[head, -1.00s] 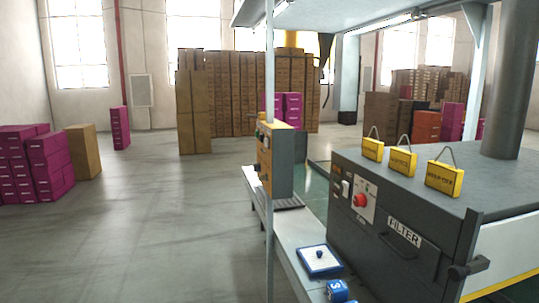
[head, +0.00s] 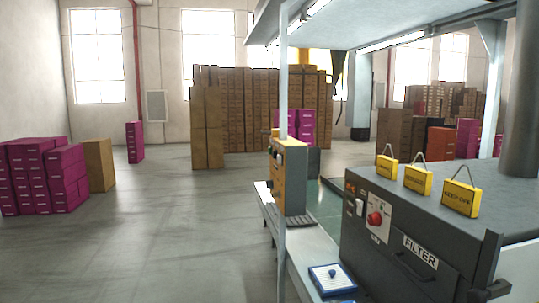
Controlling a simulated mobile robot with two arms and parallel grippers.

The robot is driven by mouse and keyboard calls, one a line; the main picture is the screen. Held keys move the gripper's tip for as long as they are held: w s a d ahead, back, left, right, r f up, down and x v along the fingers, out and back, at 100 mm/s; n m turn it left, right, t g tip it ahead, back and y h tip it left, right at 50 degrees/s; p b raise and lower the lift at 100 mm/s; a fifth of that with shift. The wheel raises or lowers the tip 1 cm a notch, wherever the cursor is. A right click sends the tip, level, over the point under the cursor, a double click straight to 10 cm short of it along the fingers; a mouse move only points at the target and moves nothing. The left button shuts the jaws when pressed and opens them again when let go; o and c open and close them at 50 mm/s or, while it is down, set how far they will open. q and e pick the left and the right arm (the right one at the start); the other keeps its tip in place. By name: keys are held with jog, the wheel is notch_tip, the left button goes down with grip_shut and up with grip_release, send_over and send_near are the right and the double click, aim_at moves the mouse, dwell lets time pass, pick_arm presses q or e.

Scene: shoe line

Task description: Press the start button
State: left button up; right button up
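A yellow and grey control box (head: 291,176) is mounted by the post at the near end of the line; small controls show on its left-facing side, too small to tell apart. A dark grey filter machine (head: 400,240) stands at the right. Its front carries a red round knob or button (head: 375,219) on a light panel and a white switch (head: 359,207). I cannot tell which control is the start button. Neither of my grippers is in view.
A blue-and-white tray with a knob (head: 332,279) lies on the bench (head: 300,262). Yellow tags (head: 461,198) stand on the machine. Purple boxes (head: 45,175) and a brown carton (head: 98,166) stand at left. The grey floor (head: 170,235) between is clear.

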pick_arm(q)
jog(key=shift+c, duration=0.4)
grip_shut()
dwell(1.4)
